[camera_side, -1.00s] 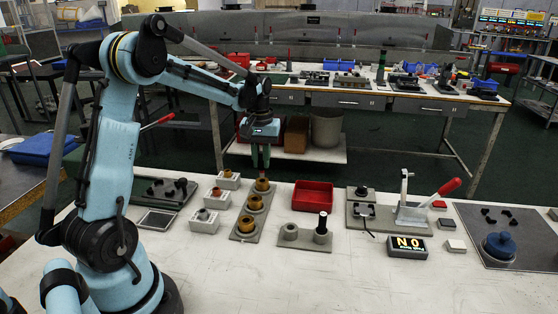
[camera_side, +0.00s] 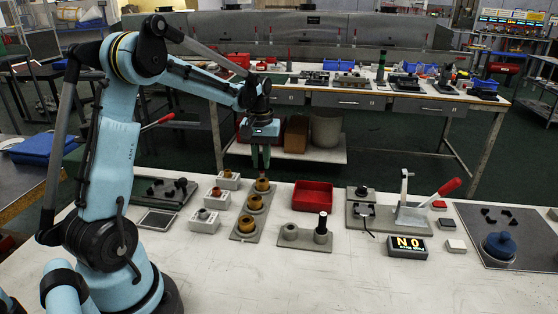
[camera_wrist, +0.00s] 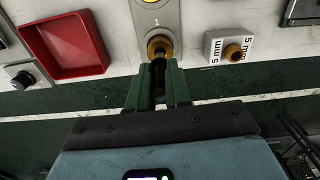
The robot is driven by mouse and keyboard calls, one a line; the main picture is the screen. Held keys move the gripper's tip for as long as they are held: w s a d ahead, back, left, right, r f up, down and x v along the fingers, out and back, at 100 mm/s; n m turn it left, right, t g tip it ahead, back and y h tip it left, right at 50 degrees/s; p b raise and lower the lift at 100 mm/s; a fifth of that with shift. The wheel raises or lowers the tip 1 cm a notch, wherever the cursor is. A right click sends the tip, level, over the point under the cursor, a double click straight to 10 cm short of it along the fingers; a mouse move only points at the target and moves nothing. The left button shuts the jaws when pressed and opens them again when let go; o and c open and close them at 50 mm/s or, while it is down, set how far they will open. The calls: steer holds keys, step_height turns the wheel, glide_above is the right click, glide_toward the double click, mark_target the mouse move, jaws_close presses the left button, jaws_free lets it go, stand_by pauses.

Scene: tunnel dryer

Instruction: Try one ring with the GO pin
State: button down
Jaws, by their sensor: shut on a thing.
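My gripper (camera_wrist: 158,80) is shut on a dark upright pin (camera_wrist: 158,72), which I take to be the GO pin. In the side view my gripper (camera_side: 261,168) hangs over the far end of the grey ring plate (camera_side: 240,237). A brass ring (camera_wrist: 160,42) sits there beside a mark "1", right at the fingertips. The pin's lower end is hidden, so I cannot tell how deep it is in the ring. Two more brass rings, the middle one (camera_side: 254,202) and the near one (camera_side: 246,224), sit on the plate.
A pin stand (camera_side: 305,244) has an empty-looking grey socket (camera_side: 290,231) and a black-handled pin (camera_side: 323,224). White blocks (camera_side: 205,225) stand left of the rings, a red tray (camera_side: 313,195) right. A display (camera_side: 408,247) and lever press (camera_side: 410,210) stand farther right.

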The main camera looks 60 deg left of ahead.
mark_target(262, 167)
steer(key=shift+f, duration=1.95)
stand_by(1.0)
steer(key=shift+r, duration=0.1)
stand_by(0.9)
steer(key=shift+r, duration=2.65)
